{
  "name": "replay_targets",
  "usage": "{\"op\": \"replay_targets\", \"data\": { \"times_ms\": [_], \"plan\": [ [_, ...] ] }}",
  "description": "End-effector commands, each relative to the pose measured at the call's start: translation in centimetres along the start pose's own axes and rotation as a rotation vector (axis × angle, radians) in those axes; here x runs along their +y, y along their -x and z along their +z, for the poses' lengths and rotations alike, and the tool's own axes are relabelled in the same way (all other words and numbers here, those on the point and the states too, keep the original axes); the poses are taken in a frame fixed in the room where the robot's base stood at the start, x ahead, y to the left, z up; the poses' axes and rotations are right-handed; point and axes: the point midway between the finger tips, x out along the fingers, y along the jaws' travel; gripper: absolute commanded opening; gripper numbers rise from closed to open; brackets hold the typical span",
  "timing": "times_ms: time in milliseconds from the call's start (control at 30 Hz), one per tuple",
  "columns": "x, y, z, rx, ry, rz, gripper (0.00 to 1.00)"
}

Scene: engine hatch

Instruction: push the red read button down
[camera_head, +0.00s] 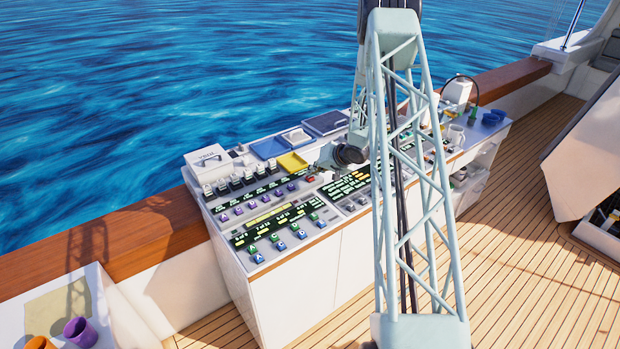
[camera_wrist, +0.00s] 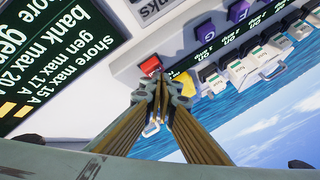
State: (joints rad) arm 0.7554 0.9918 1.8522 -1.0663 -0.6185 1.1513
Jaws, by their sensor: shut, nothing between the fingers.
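The red read button (camera_wrist: 151,67) shows in the wrist view on the pale panel, just beyond my fingertips. In the head view it is a small red spot (camera_head: 311,179) just left of my gripper. My gripper (camera_wrist: 158,92) is shut and empty, with its fingertips together close to the button's near side. The wrist view does not clearly show whether the tips touch the button. In the head view my gripper (camera_head: 318,170) hangs low over the console, partly hidden behind my arm's links.
The console (camera_head: 320,262) carries dark screens (camera_head: 278,222), purple buttons (camera_head: 238,210) and a row of switches (camera_head: 236,183). A white box (camera_head: 208,158) stands at the left end. Open water lies beyond the wooden rail.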

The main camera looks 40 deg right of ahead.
Motion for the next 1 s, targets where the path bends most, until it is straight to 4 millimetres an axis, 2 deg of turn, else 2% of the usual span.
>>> {"op": "replay_targets", "data": {
  "times_ms": [1000],
  "plan": [
    [0.40,-0.54,0.42,0.000,-0.001,0.000,0.00]
  ]
}}
